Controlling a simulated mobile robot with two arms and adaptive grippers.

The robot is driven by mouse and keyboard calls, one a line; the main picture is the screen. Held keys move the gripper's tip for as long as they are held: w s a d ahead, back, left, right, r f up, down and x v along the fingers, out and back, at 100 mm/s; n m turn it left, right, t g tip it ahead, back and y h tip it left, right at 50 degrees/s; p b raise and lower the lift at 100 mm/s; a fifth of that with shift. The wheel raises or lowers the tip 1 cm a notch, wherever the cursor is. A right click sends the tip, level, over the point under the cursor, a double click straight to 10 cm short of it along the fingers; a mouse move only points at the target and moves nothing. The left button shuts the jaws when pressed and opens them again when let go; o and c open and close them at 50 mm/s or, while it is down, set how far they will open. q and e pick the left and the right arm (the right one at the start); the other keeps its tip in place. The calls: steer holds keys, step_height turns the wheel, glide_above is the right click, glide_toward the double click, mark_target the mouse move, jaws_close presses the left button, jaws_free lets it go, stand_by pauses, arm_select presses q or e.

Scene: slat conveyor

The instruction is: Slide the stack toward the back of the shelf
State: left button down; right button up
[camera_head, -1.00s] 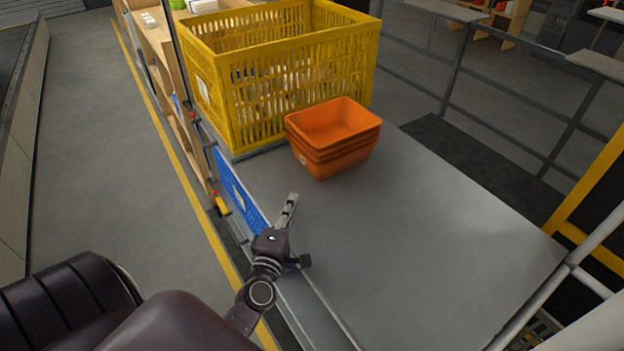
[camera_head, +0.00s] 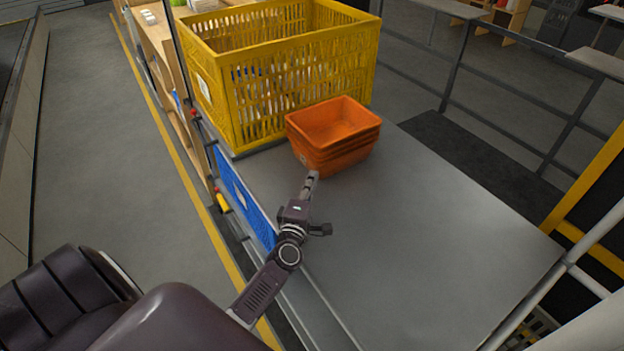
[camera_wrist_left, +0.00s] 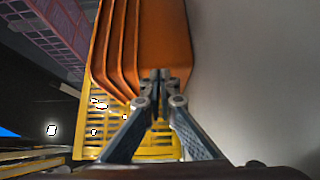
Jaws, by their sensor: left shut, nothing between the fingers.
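A stack of several nested orange bins (camera_head: 334,135) stands upright on the grey shelf surface (camera_head: 400,230), beside the front right of a yellow crate. My left gripper (camera_head: 312,176) is shut and empty, with its fingertips at the near side of the stack, low down. In the left wrist view the stack (camera_wrist_left: 150,40) fills the upper middle, and the closed fingertips (camera_wrist_left: 161,78) lie right in front of it. I cannot tell whether they touch it. My right gripper is not in view.
A large yellow slatted crate (camera_head: 300,85) stands behind and left of the stack, close to it. The grey surface right of the stack is clear. A metal railing (camera_head: 455,70) runs beyond the far edge, and a blue panel (camera_head: 243,195) lines the near left edge.

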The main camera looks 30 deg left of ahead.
mark_target(346, 160)
arm_select(q)
steer(key=w+d, duration=0.1)
steer(key=w, duration=0.2)
steer(key=w+d+b, duration=0.1)
steer(key=w+d, duration=0.1)
steer(key=w, duration=0.1)
steer(key=w+d+b, duration=0.1)
steer(key=w, duration=0.3)
steer(key=shift+d+f, duration=0.1)
steer(key=shift+d, duration=0.25)
steer(key=shift+w, duration=0.1)
stand_by(0.5)
